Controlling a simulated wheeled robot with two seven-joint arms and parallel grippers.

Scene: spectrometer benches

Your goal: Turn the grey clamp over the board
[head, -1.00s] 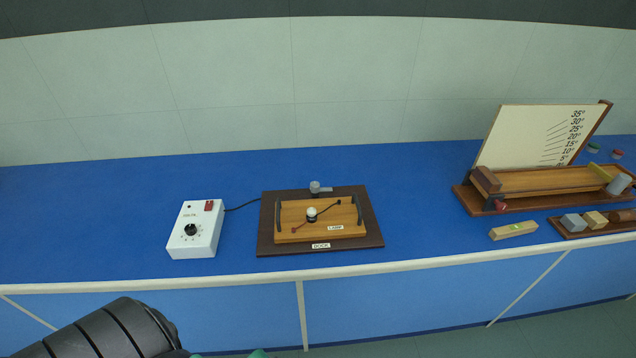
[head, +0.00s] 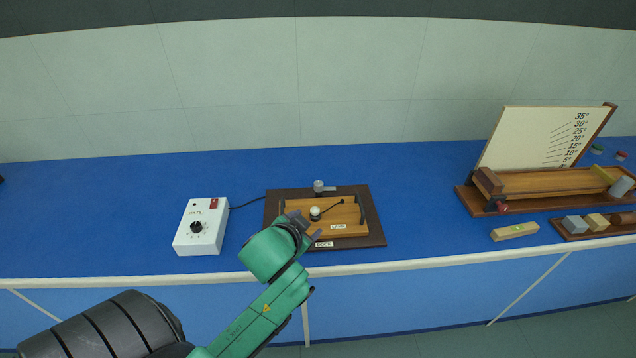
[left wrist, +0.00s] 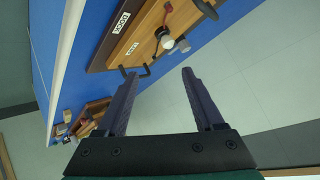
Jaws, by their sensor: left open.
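The grey clamp (head: 319,187) sits at the far edge of the dark dock (head: 376,232), behind the board. In the left wrist view the clamp (left wrist: 183,45) shows beside the white bulb. The wooden board (head: 350,230), labelled LAMP, lies in the dock with dark handles at both ends and a small white bulb (head: 315,212). My left gripper (head: 303,222) is open and empty, over the board's near left corner and short of the clamp; it hides that corner. In the left wrist view its two fingers (left wrist: 158,75) stand apart. My right gripper is not in view.
A white box with a dial (head: 202,228) stands left of the dock, its cable running to it. At right are a wooden ramp with an angle board (head: 530,137), a level (head: 514,231) and a tray of blocks (head: 568,232). Blue bench between is clear.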

